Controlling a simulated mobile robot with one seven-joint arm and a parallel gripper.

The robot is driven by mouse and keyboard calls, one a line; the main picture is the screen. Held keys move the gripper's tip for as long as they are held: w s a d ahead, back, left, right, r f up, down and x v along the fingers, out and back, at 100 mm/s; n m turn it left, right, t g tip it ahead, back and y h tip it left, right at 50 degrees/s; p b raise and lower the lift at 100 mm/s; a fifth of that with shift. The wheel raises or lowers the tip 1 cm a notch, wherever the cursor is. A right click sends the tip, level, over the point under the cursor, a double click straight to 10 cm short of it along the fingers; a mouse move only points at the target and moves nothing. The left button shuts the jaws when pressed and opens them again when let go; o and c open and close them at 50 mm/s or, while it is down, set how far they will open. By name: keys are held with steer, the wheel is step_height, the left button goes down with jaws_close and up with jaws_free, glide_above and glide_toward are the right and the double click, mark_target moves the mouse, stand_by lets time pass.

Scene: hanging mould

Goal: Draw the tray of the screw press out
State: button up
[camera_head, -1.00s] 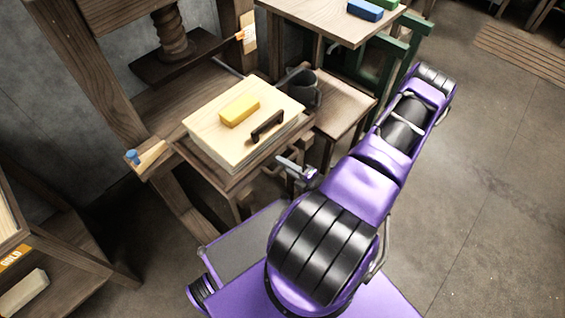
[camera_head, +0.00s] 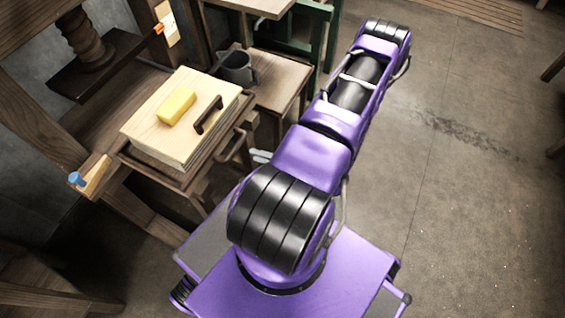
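The screw press has a dark threaded screw (camera_head: 90,40) above a dark pressing plate (camera_head: 98,70) at upper left. Its tray (camera_head: 188,181) sticks out at the front, with a brown loop handle (camera_head: 234,147) on its near right edge. On the tray lies a pale wooden board (camera_head: 150,127) with a yellow block (camera_head: 176,106) and a dark bar handle (camera_head: 208,115) on top. A grey part of my gripper (camera_head: 261,156) shows just right of the loop handle, seemingly apart from it. My arm hides the rest, fingers included.
A dark grey mug (camera_head: 236,67) stands on a low wooden stool (camera_head: 279,85) behind the tray. A blue-knobbed wooden piece (camera_head: 95,174) sits at the press's left front, and an orange-tipped piece (camera_head: 159,28) at its right post. The floor (camera_head: 450,190) to the right is open.

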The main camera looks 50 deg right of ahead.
steer(key=v, duration=0.8)
stand_by(0.4)
